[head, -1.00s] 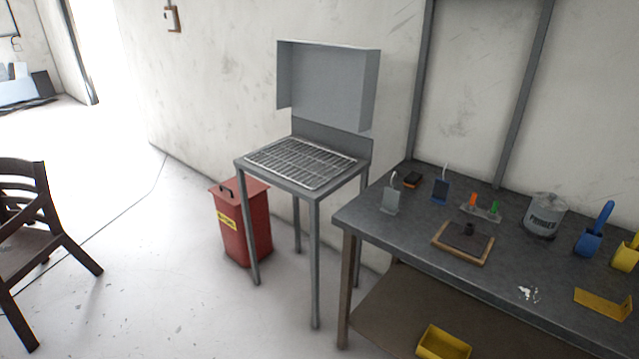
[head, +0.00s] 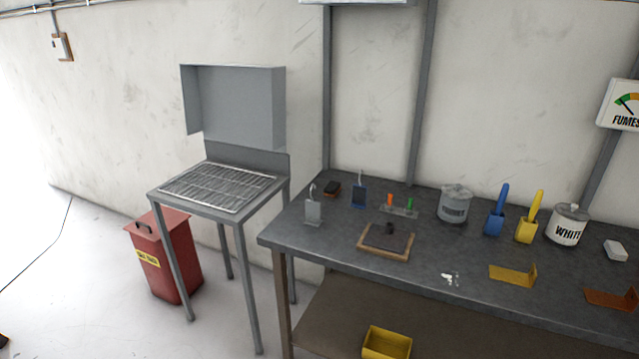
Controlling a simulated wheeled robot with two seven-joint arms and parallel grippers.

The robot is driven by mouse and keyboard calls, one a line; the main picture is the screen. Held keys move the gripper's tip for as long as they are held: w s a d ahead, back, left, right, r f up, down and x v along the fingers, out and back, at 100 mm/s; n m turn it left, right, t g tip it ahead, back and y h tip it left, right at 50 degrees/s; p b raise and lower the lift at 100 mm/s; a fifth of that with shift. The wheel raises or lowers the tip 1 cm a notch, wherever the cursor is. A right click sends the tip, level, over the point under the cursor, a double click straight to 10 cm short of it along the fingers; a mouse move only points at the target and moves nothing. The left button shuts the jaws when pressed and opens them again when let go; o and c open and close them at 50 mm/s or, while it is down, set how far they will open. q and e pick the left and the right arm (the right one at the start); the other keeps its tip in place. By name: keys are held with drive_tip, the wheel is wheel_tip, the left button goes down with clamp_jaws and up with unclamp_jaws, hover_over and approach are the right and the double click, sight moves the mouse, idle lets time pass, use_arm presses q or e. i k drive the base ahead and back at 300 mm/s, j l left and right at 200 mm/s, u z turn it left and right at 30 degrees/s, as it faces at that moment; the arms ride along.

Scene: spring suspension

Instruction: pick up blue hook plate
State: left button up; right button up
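A small dark blue plate with a hook on top, the blue hook plate (head: 359,196), stands upright near the back left of the grey workbench (head: 290,236). A similar grey hook plate (head: 313,211) stands in front of it and to its left. The two are apart. Neither of my grippers shows in the head view.
A grated stand (head: 217,188) and red bin (head: 163,257) are left.

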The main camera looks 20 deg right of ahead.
sight(359, 192)
drive_tip(key=z, duration=1.15)
drive_tip(key=i, duration=0.05)
